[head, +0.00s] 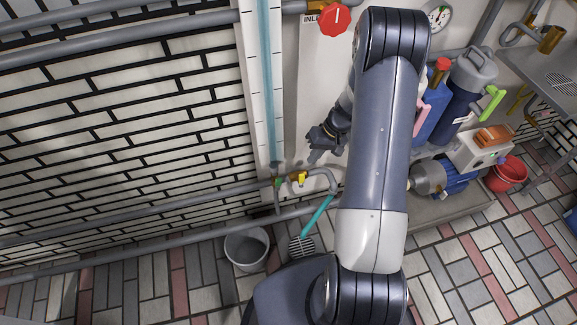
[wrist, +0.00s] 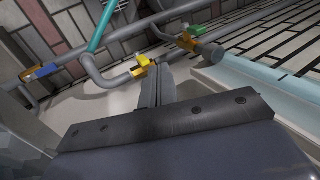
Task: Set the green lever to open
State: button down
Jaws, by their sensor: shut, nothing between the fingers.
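A small green lever (head: 278,182) sits on the low pipe just left of a yellow lever (head: 302,179) in the head view. In the wrist view the green lever (wrist: 198,30) lies beyond the fingertips, up and to the right, beside a yellow-brass fitting (wrist: 187,43). The yellow lever (wrist: 146,65) appears just past the fingertips; I cannot tell if they touch. My gripper (head: 314,158) is above these pipes in the head view, pointing down. In the wrist view my gripper (wrist: 157,78) is shut and empty. The lever's exact angle is too small to tell.
A brighter green handle (head: 491,103) and a pink handle (head: 422,116) stand near the blue tanks at right. A grey bucket (head: 246,248) and a teal pipe (head: 317,217) are below. A blue handle (wrist: 40,72) shows in the wrist view.

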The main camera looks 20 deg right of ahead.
aim_at(278, 185)
jog(key=a+f+b, duration=0.2)
jog(key=a+f, duration=0.6)
jog(key=shift+f, duration=0.2)
jog(key=shift+a, duration=0.15)
jog(key=shift+a+r+b, duration=0.3)
jog(key=shift+a+b, duration=0.45)
jog(key=shift+b, duration=0.45)
